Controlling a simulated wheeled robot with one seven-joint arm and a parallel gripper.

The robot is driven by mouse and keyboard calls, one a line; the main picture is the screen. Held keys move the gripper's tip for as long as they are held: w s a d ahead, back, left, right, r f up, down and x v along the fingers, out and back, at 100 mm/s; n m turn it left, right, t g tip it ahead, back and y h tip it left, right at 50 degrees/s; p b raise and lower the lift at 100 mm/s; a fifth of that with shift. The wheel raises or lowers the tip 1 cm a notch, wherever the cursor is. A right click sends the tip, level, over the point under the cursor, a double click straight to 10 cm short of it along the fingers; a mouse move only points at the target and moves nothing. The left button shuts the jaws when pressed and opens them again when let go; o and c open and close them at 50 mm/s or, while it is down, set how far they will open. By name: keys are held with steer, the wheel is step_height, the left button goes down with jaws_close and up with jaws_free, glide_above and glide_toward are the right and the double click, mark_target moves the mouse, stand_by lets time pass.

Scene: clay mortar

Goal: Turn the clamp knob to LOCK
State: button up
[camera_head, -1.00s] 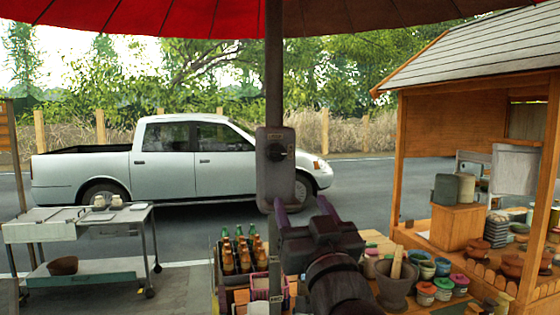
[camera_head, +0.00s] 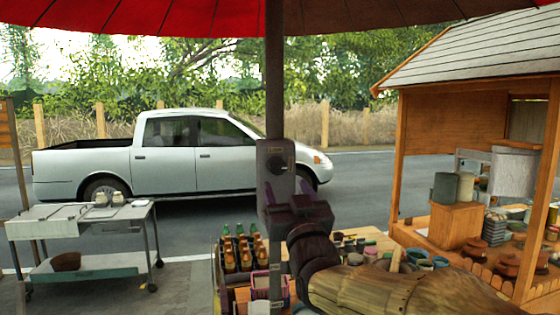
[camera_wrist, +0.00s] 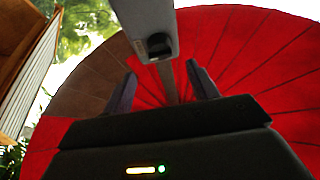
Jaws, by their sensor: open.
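The clamp is a grey box (camera_head: 265,172) on the dark umbrella pole (camera_head: 274,80). Its round black knob (camera_head: 280,163) is on the face toward me, near the top; small labels beside it are too small to read. In the wrist view the box (camera_wrist: 142,15) and knob (camera_wrist: 158,46) are at the top centre. My gripper (camera_head: 287,186) is in front of the box's lower part, just below the knob. In the wrist view its two purple-grey fingers (camera_wrist: 161,70) are spread apart with nothing between them, the knob beyond their tips and apart from them.
A crate of bottles (camera_head: 240,255) stands below left of the pole. A counter with pots and jars (camera_head: 420,264) lies at the lower right, under my arm. A metal trolley (camera_head: 75,225) is at left, a wooden stall (camera_head: 398,160) at right. A white pickup (camera_head: 170,165) is behind.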

mark_target(278, 168)
steer(key=p+x, duration=0.3)
steer(key=x, duration=0.4)
steer(key=shift+w+p, duration=0.15)
steer(key=shift+p, duration=0.2)
steer(key=shift+c, duration=0.2)
steer(key=c, duration=1)
